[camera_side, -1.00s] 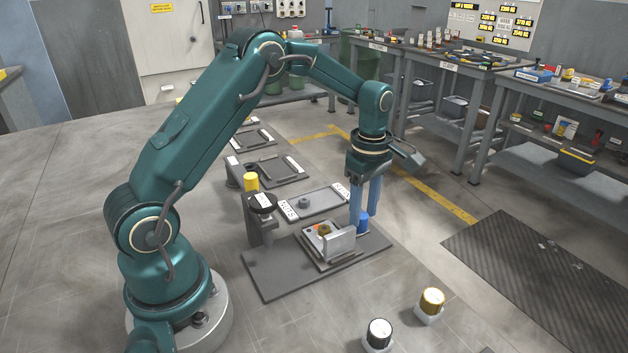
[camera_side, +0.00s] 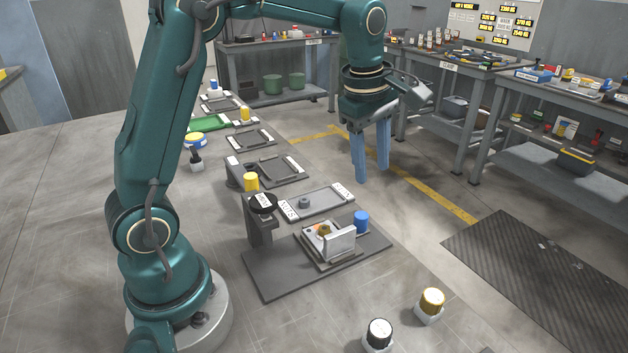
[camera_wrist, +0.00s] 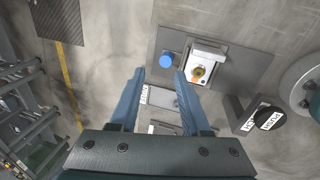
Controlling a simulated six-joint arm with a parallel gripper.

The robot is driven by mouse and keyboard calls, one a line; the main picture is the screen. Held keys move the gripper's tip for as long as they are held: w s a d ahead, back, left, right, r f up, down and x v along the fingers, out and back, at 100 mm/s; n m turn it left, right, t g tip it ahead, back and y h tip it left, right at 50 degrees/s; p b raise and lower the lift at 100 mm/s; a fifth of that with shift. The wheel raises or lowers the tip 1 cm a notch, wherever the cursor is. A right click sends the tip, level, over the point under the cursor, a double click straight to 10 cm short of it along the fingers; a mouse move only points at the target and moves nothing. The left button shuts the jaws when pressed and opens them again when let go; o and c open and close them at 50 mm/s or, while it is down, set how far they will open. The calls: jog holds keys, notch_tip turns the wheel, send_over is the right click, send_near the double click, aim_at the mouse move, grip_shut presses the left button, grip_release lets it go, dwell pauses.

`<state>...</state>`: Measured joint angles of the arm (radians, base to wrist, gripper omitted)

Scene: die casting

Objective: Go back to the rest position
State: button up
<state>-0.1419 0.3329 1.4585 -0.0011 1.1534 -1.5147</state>
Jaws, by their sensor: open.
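My gripper (camera_side: 371,179) has two blue fingers pointing down and hangs in the air above the floor, clear of everything. In the wrist view the fingers (camera_wrist: 160,80) are apart with nothing held between them. Below stands a blue cylinder (camera_side: 361,222) on a dark grey plate (camera_side: 285,279); it also shows in the wrist view (camera_wrist: 167,60). Beside the cylinder on the plate is a light metal fixture (camera_side: 341,245) with a brass-coloured round part (camera_side: 324,229) in it.
A black round-topped post (camera_side: 262,203) stands at the plate's left edge. Workbenches (camera_side: 480,66) line the back right.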

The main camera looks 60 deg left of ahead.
jog(key=s+d+r+m+t, duration=0.2)
jog(key=s+m, duration=0.4)
jog(key=s, duration=0.1)
jog(key=s+d+r+m+t, duration=0.1)
jog(key=s+d+r+m, duration=0.15)
jog(key=s+m, duration=0.35)
jog(key=s+f+m, duration=0.4)
jog(key=m, duration=0.3)
jog(key=shift+s, duration=0.3)
jog(key=shift+d, duration=0.1)
